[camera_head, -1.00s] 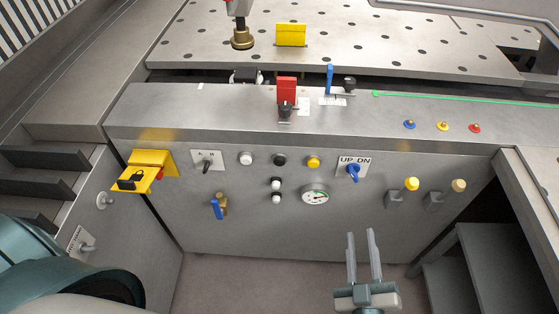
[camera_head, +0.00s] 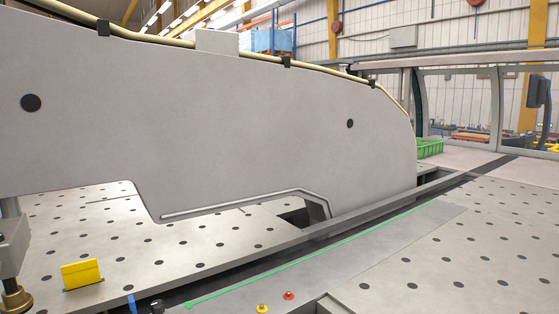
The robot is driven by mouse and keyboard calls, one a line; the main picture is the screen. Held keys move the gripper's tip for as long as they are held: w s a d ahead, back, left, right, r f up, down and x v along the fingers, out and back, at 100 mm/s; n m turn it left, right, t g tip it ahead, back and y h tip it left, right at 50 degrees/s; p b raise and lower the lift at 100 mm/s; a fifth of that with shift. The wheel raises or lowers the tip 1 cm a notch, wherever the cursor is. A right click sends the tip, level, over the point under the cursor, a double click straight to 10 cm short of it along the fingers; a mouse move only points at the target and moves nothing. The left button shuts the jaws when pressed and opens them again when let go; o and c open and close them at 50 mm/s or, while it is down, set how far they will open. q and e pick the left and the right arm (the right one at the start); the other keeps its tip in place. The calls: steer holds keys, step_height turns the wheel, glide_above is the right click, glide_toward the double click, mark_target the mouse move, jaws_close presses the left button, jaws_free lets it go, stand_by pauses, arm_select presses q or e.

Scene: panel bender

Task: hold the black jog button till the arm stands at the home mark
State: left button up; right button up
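A large grey arm-like body (camera_head: 230,120) spans the view above the perforated table. At the lower left a brass-tipped tool (camera_head: 16,299) hangs close to the table, left of an upright yellow plate (camera_head: 82,274). I cannot tell whether that plate is the home mark. Neither of my grippers shows.
A green line (camera_head: 300,255) runs along the table's front strip. A yellow button (camera_head: 262,308), a red button (camera_head: 288,295), a blue handle tip (camera_head: 132,303) and a black knob (camera_head: 157,305) show at the bottom edge. A green crate (camera_head: 429,147) stands behind at right.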

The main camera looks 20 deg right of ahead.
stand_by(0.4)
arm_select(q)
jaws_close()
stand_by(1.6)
